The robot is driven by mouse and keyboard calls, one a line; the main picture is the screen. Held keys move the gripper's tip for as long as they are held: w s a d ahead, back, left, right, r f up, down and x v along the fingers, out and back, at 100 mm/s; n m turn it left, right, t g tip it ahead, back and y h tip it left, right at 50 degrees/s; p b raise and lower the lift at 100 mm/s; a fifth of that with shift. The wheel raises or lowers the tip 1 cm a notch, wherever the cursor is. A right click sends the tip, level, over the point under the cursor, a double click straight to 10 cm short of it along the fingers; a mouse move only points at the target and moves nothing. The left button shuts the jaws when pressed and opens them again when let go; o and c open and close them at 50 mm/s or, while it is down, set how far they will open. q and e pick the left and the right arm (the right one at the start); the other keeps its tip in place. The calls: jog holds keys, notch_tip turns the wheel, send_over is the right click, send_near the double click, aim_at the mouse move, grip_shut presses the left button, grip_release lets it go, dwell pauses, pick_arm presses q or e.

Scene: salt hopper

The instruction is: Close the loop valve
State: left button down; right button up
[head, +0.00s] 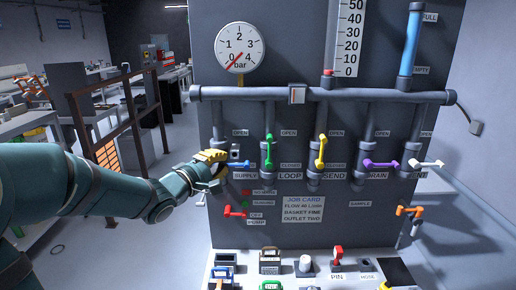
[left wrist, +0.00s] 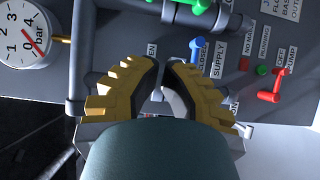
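The loop valve is the green upright handle (head: 268,150) above the LOOP label, in line with its pipe and toward the OPEN label. Part of a green handle, likely the same one, shows at the top edge of the left wrist view (left wrist: 200,5). My left gripper (head: 222,160) is left of the loop valve, in front of the supply pipe, and apart from the green handle. In the left wrist view its yellow fingers (left wrist: 162,65) nearly meet, with a narrow gap and nothing clearly held. The supply handle is mostly hidden by it. My right gripper is not in view.
To the right are the yellow send handle (head: 321,151), purple drain handle (head: 382,164) and white vent handle (head: 427,163). The red pump lever (head: 236,212) is below my gripper. A pressure gauge (head: 239,47) is above. A bench (head: 310,279) with small items stands in front.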

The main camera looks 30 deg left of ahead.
pick_arm(q)
jog(key=shift+w, duration=0.1)
send_near(265, 143)
jog(key=w+a, duration=0.3)
jog(key=w, duration=0.1)
jog(key=shift+w+d+f+b, duration=0.1)
jog(key=shift+w+d+b, duration=0.2)
jog(key=shift+w+d, duration=1.2)
jog(key=shift+d, duration=0.05)
